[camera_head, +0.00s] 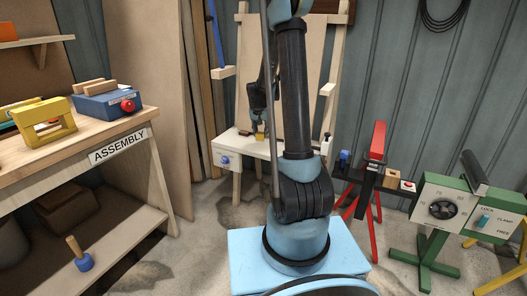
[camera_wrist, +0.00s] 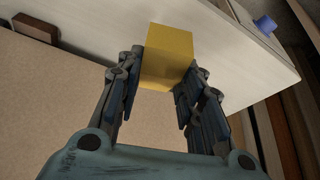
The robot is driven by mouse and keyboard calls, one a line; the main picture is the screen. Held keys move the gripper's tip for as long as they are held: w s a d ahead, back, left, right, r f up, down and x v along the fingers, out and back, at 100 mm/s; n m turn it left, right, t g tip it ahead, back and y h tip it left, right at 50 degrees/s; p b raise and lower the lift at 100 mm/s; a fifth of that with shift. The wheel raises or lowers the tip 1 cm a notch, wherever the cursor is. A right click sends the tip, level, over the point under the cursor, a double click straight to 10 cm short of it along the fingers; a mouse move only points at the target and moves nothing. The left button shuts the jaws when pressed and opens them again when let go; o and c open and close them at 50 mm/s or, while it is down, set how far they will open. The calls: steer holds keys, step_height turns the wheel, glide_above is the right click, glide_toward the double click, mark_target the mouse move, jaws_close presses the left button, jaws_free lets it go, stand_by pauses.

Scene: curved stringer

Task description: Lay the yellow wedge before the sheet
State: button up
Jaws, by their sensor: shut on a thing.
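The yellow wedge (camera_wrist: 167,52) is between the two fingers of my gripper (camera_wrist: 166,76) in the wrist view. In the head view the wedge (camera_head: 260,137) is small, low at the end of my gripper (camera_head: 260,121), over the pale bench (camera_head: 246,148). I cannot tell whether the wedge touches the bench top. A tan upright sheet (camera_head: 312,62) stands at the back of the bench, partly hidden by my arm. A tan board, apparently the sheet (camera_wrist: 55,105), fills the lower left of the wrist view, beside the pale bench top (camera_wrist: 90,35).
A brown block (camera_wrist: 35,28) and a blue knob (camera_wrist: 265,24) sit along the bench. The assembly table (camera_head: 65,152) stands at left with a yellow frame (camera_head: 42,136) and a blue box (camera_head: 100,104). A red stand (camera_head: 376,145) and a green machine (camera_head: 455,208) are at right.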

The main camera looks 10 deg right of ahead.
mark_target(261, 133)
steer(key=r+m, duration=0.1)
steer(key=s+r+m+h, duration=0.1)
steer(key=r, duration=0.1)
steer(key=shift+s+r+m, duration=0.2)
steer(key=shift+r+m, duration=0.1)
steer(key=shift+m, duration=0.1)
steer(key=shift+s+f, duration=0.1)
steer(key=shift+f, duration=4.8)
steer(key=o, duration=1.1)
steer(key=shift+c, duration=0.2)
